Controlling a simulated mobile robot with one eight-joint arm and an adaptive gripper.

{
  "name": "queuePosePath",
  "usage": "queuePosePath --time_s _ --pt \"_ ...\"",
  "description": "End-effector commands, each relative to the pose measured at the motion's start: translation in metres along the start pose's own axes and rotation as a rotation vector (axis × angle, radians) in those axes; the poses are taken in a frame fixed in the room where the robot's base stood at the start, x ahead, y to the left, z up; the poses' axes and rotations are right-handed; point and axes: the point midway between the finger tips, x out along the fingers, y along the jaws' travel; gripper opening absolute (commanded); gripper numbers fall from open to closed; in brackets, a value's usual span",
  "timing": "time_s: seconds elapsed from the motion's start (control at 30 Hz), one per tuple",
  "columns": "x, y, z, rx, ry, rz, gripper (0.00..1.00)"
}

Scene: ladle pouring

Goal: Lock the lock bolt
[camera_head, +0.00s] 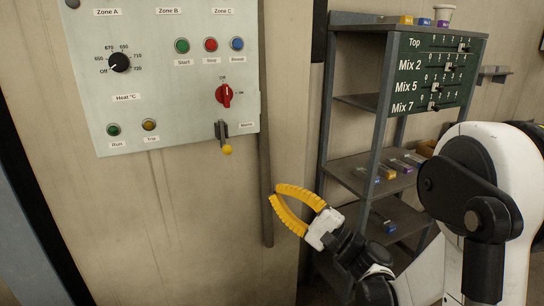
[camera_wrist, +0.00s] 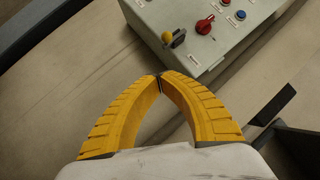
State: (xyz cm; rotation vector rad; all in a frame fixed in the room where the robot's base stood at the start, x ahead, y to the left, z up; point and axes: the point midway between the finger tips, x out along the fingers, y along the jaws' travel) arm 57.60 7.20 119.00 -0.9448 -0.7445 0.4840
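The only bolt-like part I see is a dark grey lever (camera_head: 221,130) with a yellow ball knob (camera_head: 227,150) at the lower right of the wall panel. The knob hangs at the lever's lower end. The lever also shows in the wrist view (camera_wrist: 178,39), with its yellow knob (camera_wrist: 167,38) at the left. No readable label names it the lock bolt. My gripper (camera_head: 274,193) has yellow ribbed fingers, right of and below the lever in the head view, and touches nothing visible. In the wrist view its fingertips (camera_wrist: 159,76) meet with nothing held between them.
The pale control panel (camera_head: 170,95) carries a red rotary switch (camera_head: 224,95) just above the lever, a black heat dial (camera_head: 119,62) and several push buttons. A grey shelf rack (camera_head: 352,102) with a green slider board (camera_head: 432,73) stands right. The wall below the panel is clear.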

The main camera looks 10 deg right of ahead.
Motion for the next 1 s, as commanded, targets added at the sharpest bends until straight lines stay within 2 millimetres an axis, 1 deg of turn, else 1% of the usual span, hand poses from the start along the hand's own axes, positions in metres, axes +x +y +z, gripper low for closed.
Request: queuePosePath --time_s 0.13,0.4,0.57,0.67,0.77,1.0 --pt "-0.003 -0.005 -0.004 0.023 -0.006 -0.038 0.0" --pt "-0.003 -0.005 -0.003 0.023 -0.006 -0.039 0.0" --pt "0.004 -0.005 -0.003 0.024 -0.007 -0.038 0.0" --pt "0.018 -0.005 -0.002 0.024 -0.009 -0.036 0.0" --pt "0.037 -0.005 -0.002 0.024 -0.01 -0.036 0.0" --pt "0.089 -0.006 -0.003 0.023 -0.009 -0.036 0.0"
